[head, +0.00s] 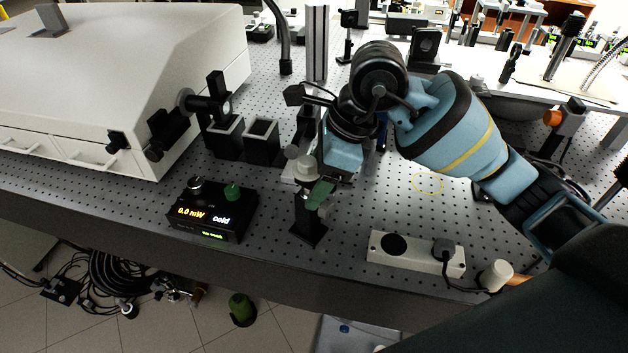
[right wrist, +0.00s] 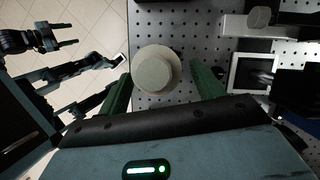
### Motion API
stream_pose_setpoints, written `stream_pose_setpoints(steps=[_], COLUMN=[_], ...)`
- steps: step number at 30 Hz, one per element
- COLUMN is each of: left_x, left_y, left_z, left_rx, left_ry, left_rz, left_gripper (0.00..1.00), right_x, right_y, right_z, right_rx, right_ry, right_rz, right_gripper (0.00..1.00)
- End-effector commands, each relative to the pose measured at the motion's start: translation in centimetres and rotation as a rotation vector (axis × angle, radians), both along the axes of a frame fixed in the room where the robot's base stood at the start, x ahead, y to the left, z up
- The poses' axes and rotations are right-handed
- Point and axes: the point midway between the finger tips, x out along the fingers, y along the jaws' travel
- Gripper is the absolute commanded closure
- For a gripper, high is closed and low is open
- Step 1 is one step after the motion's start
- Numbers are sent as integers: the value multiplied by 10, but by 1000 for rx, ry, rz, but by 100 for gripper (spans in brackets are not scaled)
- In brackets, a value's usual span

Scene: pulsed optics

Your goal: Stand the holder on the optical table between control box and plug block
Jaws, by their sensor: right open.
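The holder (head: 307,222) is a dark post on a small base. It stands upright on the perforated optical table (head: 345,225), between the black control box (head: 213,212) and the white plug block (head: 415,252). A pale round cap shows at its top in the head view. My right gripper (head: 314,190) is at the upper part of the holder, with green fingers. In the right wrist view, the open fingers lie on either side of a pale round top (right wrist: 155,75), with gaps beside it.
A large white housing (head: 190,60) fills the left. Black square mounts (head: 262,142) and a tall metal post (head: 316,45) stand behind the holder. A white plug (head: 496,275) with a cable lies right of the plug block. The table's front edge is close. A yellow ring (head: 428,183) marks bare table.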

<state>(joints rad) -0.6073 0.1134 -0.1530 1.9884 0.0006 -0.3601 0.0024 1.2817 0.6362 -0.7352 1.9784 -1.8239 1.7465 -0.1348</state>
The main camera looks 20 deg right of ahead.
Motion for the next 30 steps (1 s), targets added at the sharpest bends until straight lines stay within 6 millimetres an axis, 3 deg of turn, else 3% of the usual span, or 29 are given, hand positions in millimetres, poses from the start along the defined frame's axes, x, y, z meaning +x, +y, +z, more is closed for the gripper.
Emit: stream_pose_setpoints(steps=[9,15,30], left_x=[2,3,3], left_y=[0,0,0], left_z=[3,4,4], left_rx=[0,0,0], left_ry=[-6,-8,-7], left_rz=[0,0,0], left_gripper=[42,42,42], right_x=[-8,-12,-14], right_y=[-23,-34,-38], right_z=[61,87,97], right_rx=[0,0,0], right_ry=[-6,-3,0], right_rz=[-2,-2,-1], right_gripper=[33,33,33])
